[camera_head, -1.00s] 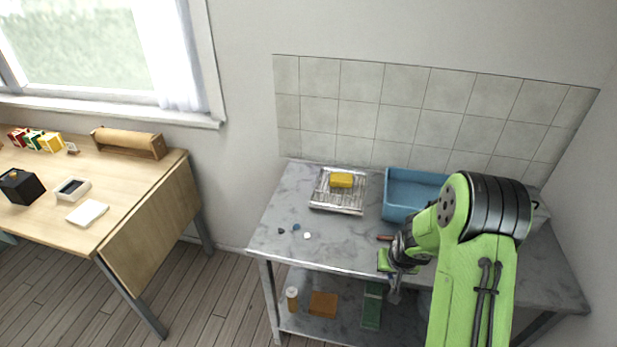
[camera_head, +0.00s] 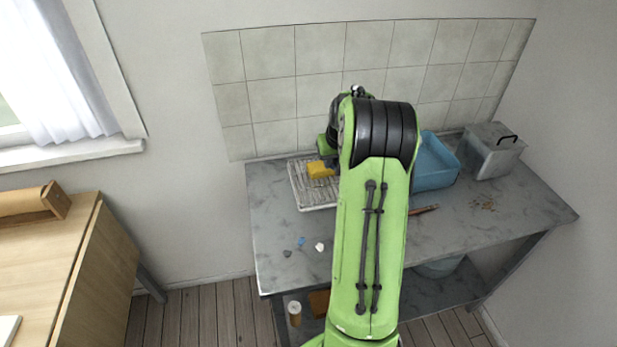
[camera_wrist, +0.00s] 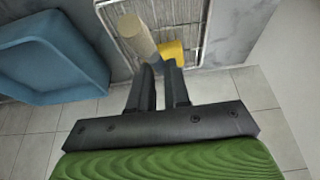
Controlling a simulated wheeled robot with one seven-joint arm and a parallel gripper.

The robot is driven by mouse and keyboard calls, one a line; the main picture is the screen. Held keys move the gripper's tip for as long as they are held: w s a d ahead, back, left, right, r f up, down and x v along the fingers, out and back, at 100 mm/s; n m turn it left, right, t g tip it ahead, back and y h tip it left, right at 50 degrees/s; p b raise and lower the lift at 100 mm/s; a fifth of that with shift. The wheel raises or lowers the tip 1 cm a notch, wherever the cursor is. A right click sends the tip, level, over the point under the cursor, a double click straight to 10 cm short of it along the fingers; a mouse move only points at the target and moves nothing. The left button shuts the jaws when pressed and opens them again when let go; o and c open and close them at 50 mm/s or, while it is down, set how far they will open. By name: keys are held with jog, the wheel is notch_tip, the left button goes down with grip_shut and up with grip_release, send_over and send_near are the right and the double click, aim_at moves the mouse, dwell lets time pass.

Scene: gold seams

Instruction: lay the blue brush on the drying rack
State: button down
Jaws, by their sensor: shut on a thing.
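My gripper (camera_wrist: 161,72) is shut on a piece with a round tan end (camera_wrist: 137,35) and a small blue patch between the fingertips. I take this to be the blue brush; most of it is hidden by the fingers. The drying rack (camera_wrist: 190,15) lies beyond the fingertips in the wrist view. In the head view the rack (camera_head: 300,190) is on the counter's back left, partly covered by my arm. My fingers and the brush are hidden there. The gap between brush and rack cannot be told.
A yellow sponge (camera_head: 319,169) lies on the rack. A blue basin (camera_head: 436,165) stands right of it, with a lidded grey box (camera_head: 490,152) further right. A reddish stick (camera_head: 424,209) and small bits lie on the counter (camera_head: 480,225). The tiled wall (camera_head: 320,60) rises behind.

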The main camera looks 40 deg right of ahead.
notch_tip(320, 180, down, 8)
jog(key=shift+r+b, duration=0.25)
jog(key=shift+b, duration=0.3)
jog(key=shift+f, duration=0.25)
jog(key=c, duration=1.1)
grip_release()
jog(key=shift+r, duration=0.1)
